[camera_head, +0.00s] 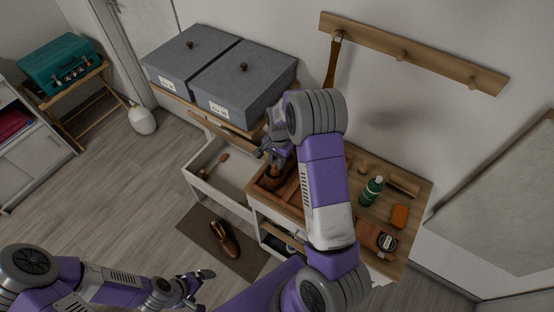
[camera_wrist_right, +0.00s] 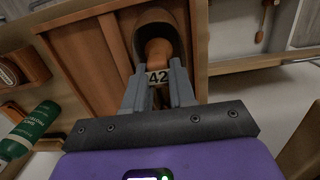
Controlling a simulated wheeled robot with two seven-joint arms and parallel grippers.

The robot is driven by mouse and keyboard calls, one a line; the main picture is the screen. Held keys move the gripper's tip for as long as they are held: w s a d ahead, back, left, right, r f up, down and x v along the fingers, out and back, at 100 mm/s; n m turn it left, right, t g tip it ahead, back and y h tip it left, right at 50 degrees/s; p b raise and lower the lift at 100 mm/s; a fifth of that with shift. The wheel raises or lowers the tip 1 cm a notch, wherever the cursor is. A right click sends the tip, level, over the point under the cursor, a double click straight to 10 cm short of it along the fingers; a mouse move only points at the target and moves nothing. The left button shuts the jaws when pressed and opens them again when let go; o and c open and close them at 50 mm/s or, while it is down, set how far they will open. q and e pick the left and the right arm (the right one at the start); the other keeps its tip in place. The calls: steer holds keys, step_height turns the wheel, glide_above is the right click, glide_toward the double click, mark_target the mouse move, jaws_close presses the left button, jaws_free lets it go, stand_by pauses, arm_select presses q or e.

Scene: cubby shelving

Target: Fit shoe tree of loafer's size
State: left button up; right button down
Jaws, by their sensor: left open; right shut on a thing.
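In the right wrist view, my right gripper (camera_wrist_right: 158,84) is shut on a wooden shoe tree (camera_wrist_right: 160,52) with a "42" label. The shoe tree sits within the opening of a brown loafer (camera_wrist_right: 128,28); how deep it goes is unclear. In the head view this loafer (camera_head: 272,183) is in a wooden tray on the cabinet top, partly hidden by my right gripper (camera_head: 268,153). Another brown loafer (camera_head: 226,239) lies on the floor mat (camera_head: 200,240). My left gripper (camera_head: 197,281) is open and empty, low over the floor near the mat.
An open white drawer (camera_head: 212,176) holds a small wooden-handled item (camera_head: 223,158). Two grey lidded boxes (camera_head: 240,90) stand behind. A shoehorn (camera_head: 333,62) hangs from the rack.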

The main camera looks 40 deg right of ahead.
stand_by(0.3)
steer(key=c, duration=0.8)
jaws_free()
steer(key=shift+f, duration=0.1)
steer(key=shift+c, duration=0.2)
steer(key=r, duration=0.7)
steer(key=shift+w+d+r, duration=0.1)
steer(key=shift+d+r, duration=0.15)
steer(key=shift+r, duration=0.1)
steer(key=shift+f, duration=0.1)
